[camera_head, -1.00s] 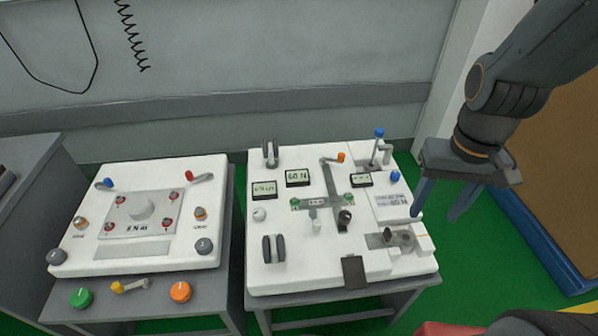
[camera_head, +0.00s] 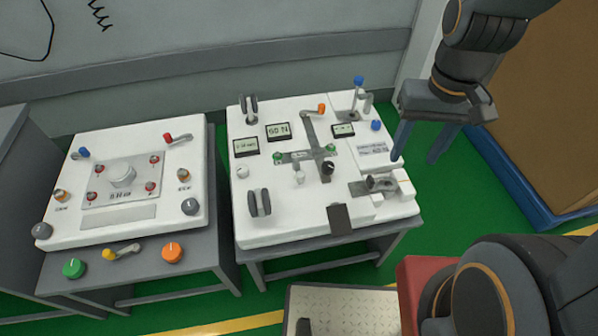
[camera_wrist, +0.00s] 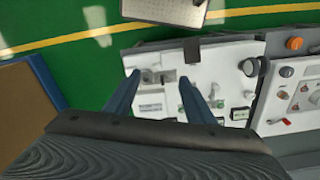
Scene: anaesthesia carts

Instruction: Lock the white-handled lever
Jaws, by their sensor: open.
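The right-hand white panel (camera_head: 290,225) carries several levers and knobs. A small upright lever with a white handle (camera_head: 299,177) stands near its middle, beside a black knob (camera_head: 328,168). A grey latch plate with a fitting (camera_head: 380,184) and a white end block lies at the panel's right edge. I cannot tell for certain which is the named lever or whether it is locked. My gripper (camera_head: 415,158) is open and empty, fingers down, by the panel's right edge. In the wrist view my gripper (camera_wrist: 158,78) has the panel beyond its fingers.
A blue-topped lever (camera_head: 359,88) stands at the panel's back right, near the gripper. A black flap (camera_head: 340,219) hangs at the front edge. Another white panel (camera_head: 118,217) stands left. A brown board with a blue edge (camera_head: 545,150) is right. Green floor lies between.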

